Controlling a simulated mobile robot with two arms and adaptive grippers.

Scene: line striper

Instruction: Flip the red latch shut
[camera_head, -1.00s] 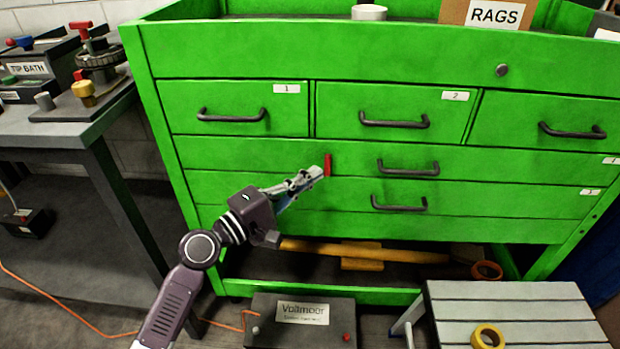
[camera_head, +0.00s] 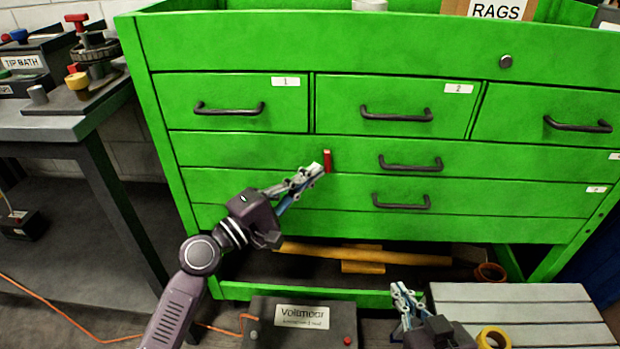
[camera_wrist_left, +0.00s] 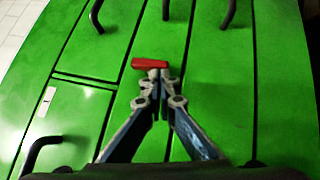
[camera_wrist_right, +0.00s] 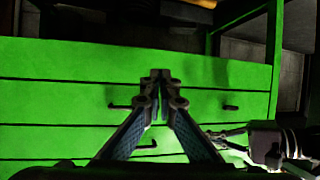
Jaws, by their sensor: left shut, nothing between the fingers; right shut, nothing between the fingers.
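The red latch (camera_head: 327,161) is a small upright red bar on the front of the green cabinet (camera_head: 240,150), left of the middle drawer handle. My left gripper (camera_head: 317,172) is shut and empty, its tips right beside the latch's lower left side. In the left wrist view the red latch (camera_wrist_left: 150,63) lies just past the closed tips of my left gripper (camera_wrist_left: 153,75); I cannot tell if they touch. My right gripper (camera_head: 400,290) is shut and empty, low in front of the cabinet near the step stool. It also shows in the right wrist view (camera_wrist_right: 160,75).
Drawer handles (camera_head: 410,163) stick out near the latch. A Voltmeter box (camera_head: 300,320) sits on the floor below. A wooden-slatted step stool (camera_head: 520,300) with a yellow tape roll (camera_head: 493,338) stands at lower right. A grey workbench (camera_head: 50,125) is at left.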

